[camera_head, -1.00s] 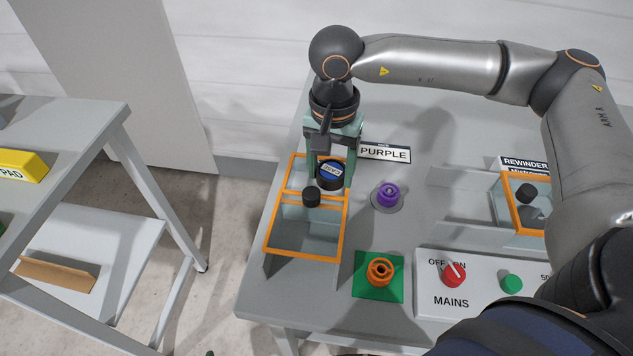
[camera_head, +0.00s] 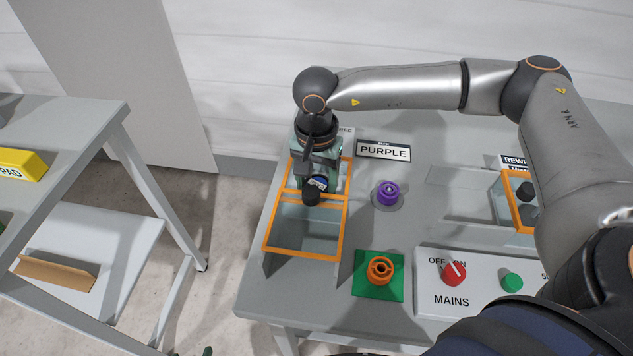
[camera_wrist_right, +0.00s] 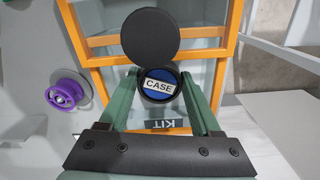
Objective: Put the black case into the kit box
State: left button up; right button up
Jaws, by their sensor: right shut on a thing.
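The black case (camera_head: 318,184), with a blue and white CASE label on top, is held between the fingers of my right gripper (camera_head: 316,178). The wrist view also shows the case (camera_wrist_right: 158,86) between the green fingers (camera_wrist_right: 160,92). The kit box (camera_head: 264,247) is orange-rimmed with clear walls; a KIT label (camera_wrist_right: 160,126) shows in the wrist view. I cannot tell how far the case is below the rim.
A purple spool (camera_head: 388,193) stands right of the box, near a PURPLE sign (camera_head: 384,152). An orange spool (camera_head: 380,270) sits on a green pad. A MAINS panel (camera_head: 435,290) and another orange-rimmed box (camera_head: 514,213) are at the right. A grey table stands left across a gap.

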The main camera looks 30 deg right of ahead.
jog(key=o, duration=1.4)
jog(key=shift+r, duration=0.1)
notch_tip(320, 180, up, 12)
jog(key=shift+r+p, duration=0.1)
jog(key=shift+p, duration=0.3)
